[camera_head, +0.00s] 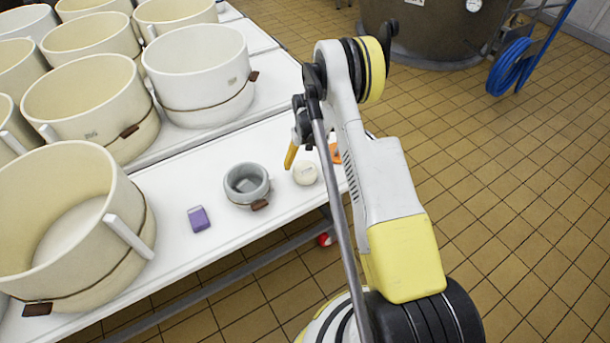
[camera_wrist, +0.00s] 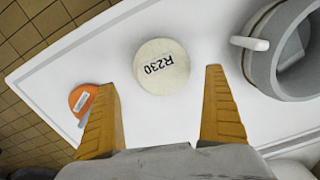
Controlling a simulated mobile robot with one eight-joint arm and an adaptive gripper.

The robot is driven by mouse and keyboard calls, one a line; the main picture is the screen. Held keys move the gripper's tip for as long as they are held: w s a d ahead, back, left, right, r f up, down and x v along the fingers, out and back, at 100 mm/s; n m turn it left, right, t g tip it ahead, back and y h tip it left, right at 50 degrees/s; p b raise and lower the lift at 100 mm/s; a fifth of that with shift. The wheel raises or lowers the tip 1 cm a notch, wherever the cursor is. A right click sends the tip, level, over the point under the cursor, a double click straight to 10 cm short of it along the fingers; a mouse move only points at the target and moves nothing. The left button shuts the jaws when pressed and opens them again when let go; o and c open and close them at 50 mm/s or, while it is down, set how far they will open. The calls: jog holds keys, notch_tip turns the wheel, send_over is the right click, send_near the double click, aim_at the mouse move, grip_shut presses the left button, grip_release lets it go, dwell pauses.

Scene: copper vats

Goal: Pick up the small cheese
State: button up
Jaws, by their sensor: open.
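The small cheese (camera_wrist: 162,67) is a pale round disc marked R230. It lies flat on the white table (camera_head: 165,240), and in the head view the small cheese (camera_head: 305,174) shows just right of the grey pot. My gripper (camera_wrist: 165,105) is open, with its two yellow-orange fingers spread wide. In the wrist view the cheese lies between the lines of the fingers, a little beyond their tips, with no visible contact. In the head view my gripper (camera_head: 291,155) is partly hidden by my arm, with one yellow finger showing close to the cheese.
A grey pot (camera_head: 246,184) stands left of the cheese; it is at the right in the wrist view. An orange item (camera_wrist: 82,100) lies beside the left finger there. A purple block (camera_head: 199,219) and several large cream vats (camera_head: 90,97) are farther left.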

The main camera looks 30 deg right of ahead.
aim_at(305, 168)
jog(key=f, duration=0.1)
jog(key=f+b, duration=0.1)
jog(key=f, duration=0.1)
jog(key=f+b, duration=0.1)
jog(key=shift+s+a+f, duration=0.1)
jog(key=shift+a+f, duration=0.15)
jog(key=shift+f, duration=0.1)
jog(key=shift+r, duration=0.15)
jog(key=c, duration=1.4)
jog(key=shift+o, duration=0.2)
jog(key=shift+r, duration=0.1)
